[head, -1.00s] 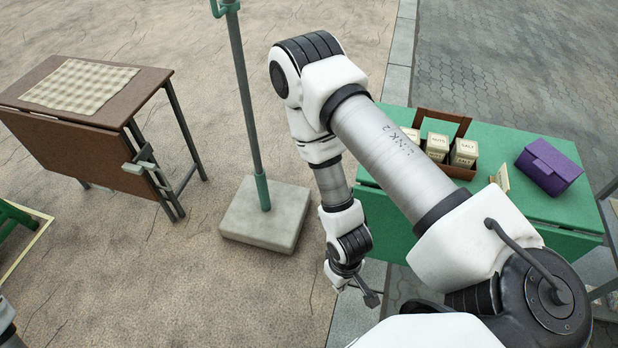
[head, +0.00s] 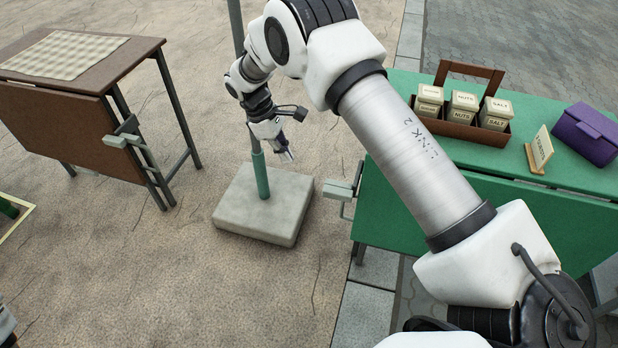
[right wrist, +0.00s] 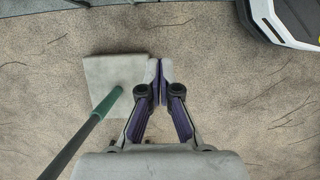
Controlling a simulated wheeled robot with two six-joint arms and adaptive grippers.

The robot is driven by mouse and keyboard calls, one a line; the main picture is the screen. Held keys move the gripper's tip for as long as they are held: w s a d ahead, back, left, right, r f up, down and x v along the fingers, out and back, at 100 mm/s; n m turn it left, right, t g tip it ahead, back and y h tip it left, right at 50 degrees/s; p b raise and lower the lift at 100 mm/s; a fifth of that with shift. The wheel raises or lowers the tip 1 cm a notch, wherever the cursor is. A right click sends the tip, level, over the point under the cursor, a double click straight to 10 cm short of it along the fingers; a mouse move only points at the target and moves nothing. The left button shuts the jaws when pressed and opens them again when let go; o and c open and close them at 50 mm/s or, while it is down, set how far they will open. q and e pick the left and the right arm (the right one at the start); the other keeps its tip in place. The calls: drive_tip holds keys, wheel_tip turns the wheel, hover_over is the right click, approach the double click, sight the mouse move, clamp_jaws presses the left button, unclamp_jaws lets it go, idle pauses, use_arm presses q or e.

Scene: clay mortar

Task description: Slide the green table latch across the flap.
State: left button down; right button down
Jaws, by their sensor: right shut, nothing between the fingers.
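The green table (head: 575,193) stands at the right, its green flap (head: 480,215) hanging down at the front. The green table's latch (head: 342,191), a pale grey-green bar on a bracket, sticks out at the table's left end. My right gripper (head: 286,155) is shut and empty. My left gripper is not in view.
A pole (head: 235,20) rises from a square stone base (head: 240,218) left of the green table. A caddy of tins (head: 460,130), a small sign (head: 540,150) and a purple box (head: 588,132) stand on the table. A brown table (head: 60,125) stands at the left.

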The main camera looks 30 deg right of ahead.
sight(332, 191)
drive_tip(key=s+d+f+b, duration=0.2)
drive_tip(key=s+d+f, duration=0.3)
drive_tip(key=f, duration=0.4)
drive_tip(key=shift+s+f, duration=0.15)
drive_tip(key=shift+s, duration=0.25)
drive_tip(key=s+d+p, duration=0.2)
drive_tip(key=s+d, duration=0.1)
drive_tip(key=shift+s+r, duration=0.2)
drive_tip(key=shift+s, duration=0.05)
drive_tip(key=shift+f, duration=0.15)
drive_tip(key=shift+a, duration=0.1)
